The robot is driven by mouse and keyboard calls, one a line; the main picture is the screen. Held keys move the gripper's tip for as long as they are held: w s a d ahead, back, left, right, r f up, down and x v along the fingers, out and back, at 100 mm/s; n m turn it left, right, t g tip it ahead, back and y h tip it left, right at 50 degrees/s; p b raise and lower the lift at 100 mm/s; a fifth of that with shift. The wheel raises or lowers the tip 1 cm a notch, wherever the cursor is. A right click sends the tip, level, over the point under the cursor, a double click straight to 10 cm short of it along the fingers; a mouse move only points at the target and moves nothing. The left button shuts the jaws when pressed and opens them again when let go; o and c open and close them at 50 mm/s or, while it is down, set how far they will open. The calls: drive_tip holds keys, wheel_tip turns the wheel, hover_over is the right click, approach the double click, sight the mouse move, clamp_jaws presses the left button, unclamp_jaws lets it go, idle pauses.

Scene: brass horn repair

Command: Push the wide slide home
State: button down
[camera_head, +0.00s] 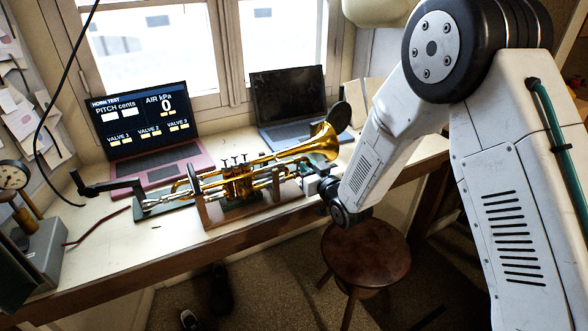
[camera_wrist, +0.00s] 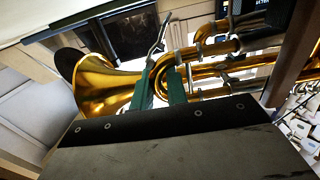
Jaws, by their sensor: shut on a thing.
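A brass trumpet (camera_head: 238,183) lies in a holder on the bench, its bell (camera_head: 322,143) toward the right. The bell (camera_wrist: 100,88) and several tubes (camera_wrist: 235,68) show in the wrist view. The wide slide's curved end (camera_wrist: 167,76) shows between the two green fingers of my gripper (camera_wrist: 160,84). My gripper is shut on this curved tube, just beside the bell. In the head view my gripper (camera_head: 310,183) is at the trumpet's right end, small and partly hidden by my wrist. How far the slide stands out is too small to tell.
A pink laptop (camera_head: 150,135) with a horn test screen stands behind the trumpet, and a dark-screened laptop (camera_head: 290,98) behind the bell. A crank handle (camera_head: 103,186) is at the left. A round stool (camera_head: 366,252) stands below the bench's front edge.

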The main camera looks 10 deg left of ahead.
drive_tip(key=shift+s+a, duration=0.5)
drive_tip(key=shift+a, duration=0.25)
drive_tip(key=shift+s+a, duration=0.5)
drive_tip(key=shift+a, duration=0.2)
idle(1.2)
